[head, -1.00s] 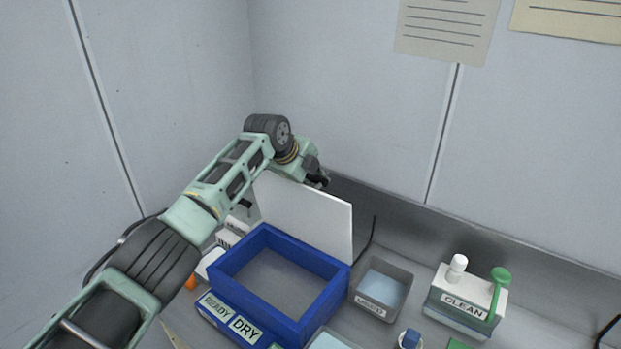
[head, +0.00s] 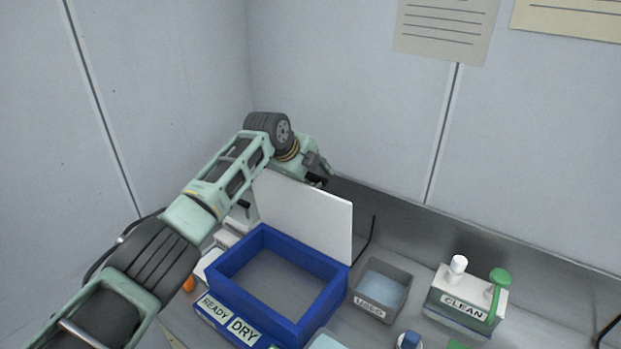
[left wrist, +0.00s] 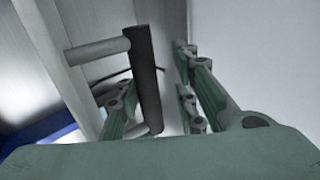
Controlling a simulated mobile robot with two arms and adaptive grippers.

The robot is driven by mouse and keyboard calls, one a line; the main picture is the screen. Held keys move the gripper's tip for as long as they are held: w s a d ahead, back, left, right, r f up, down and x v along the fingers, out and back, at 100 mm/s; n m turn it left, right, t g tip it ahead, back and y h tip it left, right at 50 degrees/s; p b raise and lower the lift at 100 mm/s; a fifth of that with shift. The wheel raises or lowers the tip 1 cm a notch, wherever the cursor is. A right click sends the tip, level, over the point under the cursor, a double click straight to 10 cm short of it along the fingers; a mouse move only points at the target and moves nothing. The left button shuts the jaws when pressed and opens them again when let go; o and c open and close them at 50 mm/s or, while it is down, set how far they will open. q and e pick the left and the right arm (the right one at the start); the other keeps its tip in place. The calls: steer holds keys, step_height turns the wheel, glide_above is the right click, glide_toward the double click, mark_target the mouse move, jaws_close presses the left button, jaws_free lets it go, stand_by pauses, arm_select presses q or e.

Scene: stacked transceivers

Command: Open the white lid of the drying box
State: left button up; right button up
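The drying box (head: 325,300) is a blue open-topped box with a READY DRY label on its front. Its white lid (head: 312,218) stands upright along the back edge, and the inside of the box shows. My left gripper (head: 322,178) is behind the lid's upper edge, partly hidden by it. In the left wrist view a dark handle bar (left wrist: 146,80) on a grey post lies between the fingers of the left gripper (left wrist: 155,105). The fingers are apart, with a gap on the right side of the bar. My right gripper is out of view.
A grey bin labelled USED (head: 366,308) stands right of the box. A CLEAN container (head: 462,305) with a white cap and green knob stands farther right. Walls rise behind and to the left of the bench. A white item (head: 207,262) lies left of the box.

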mark_target(294, 182)
arm_select(q)
steer(key=shift+d, duration=0.1)
steer(key=shift+s, duration=0.15)
stand_by(0.3)
steer(key=shift+s+a+r, duration=0.2)
steer(key=shift+a+r, duration=0.1)
steer(key=shift+r, duration=0.15)
steer(key=v, duration=1.1)
steer(key=shift+f, duration=0.1)
steer(key=shift+s, duration=0.1)
